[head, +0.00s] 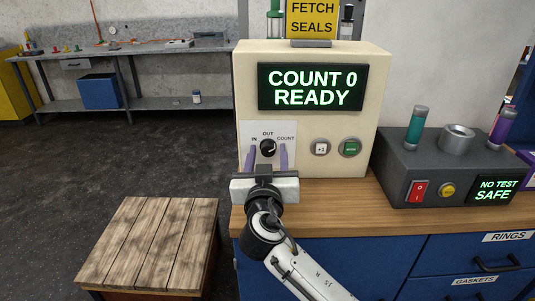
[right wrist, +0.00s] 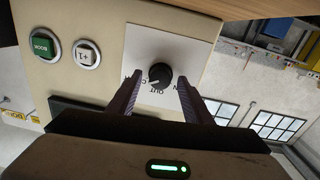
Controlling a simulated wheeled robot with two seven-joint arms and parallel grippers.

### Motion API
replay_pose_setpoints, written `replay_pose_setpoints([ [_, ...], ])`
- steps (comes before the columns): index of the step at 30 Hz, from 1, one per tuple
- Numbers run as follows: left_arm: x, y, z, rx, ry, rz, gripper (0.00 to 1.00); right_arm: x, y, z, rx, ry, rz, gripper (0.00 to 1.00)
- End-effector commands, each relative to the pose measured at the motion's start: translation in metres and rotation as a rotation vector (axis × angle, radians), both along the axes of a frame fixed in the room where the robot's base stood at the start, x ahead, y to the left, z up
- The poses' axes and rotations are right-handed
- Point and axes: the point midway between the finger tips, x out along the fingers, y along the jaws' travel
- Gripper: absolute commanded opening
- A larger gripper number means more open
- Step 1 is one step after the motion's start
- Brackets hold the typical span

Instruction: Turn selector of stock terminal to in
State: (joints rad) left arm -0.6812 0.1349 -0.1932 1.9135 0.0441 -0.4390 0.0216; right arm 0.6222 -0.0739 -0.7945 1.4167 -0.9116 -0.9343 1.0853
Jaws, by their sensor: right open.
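The stock terminal (head: 305,115) is a cream box on the wooden counter; its screen (head: 310,87) reads COUNT 0 READY. Its black round selector (head: 268,147) sits on a white plate marked IN at left, OUT at top and COUNT at right. The selector also shows in the right wrist view (right wrist: 160,76), upside down, with its light mark seemingly towards the COUNT side. My right gripper (head: 267,156) is open in front of the plate, its purple fingers on either side of the selector with gaps; they also show in the right wrist view (right wrist: 160,92). My left gripper is out of view.
Right of the selector are a +1 button (head: 320,148) and a green button (head: 350,148). A grey tester box (head: 400,180) with a red switch stands at the right. A wooden-topped stand (head: 150,245) is at lower left. The floor behind it is clear.

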Motion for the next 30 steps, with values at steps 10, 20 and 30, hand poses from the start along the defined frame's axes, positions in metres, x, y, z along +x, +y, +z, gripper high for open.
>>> replay_pose_setpoints([
  [10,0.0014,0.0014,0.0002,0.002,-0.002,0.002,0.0,-0.0004,0.0,0.0,0.0,0.0,0.0,0.05],
  [20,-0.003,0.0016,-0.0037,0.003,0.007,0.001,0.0,-0.0005,0.0,-0.001,-0.041,0.001,-0.001,0.04],
  [30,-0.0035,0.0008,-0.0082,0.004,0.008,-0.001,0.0,-0.0005,0.0004,-0.002,-0.27,0.001,-0.002,0.04],
])
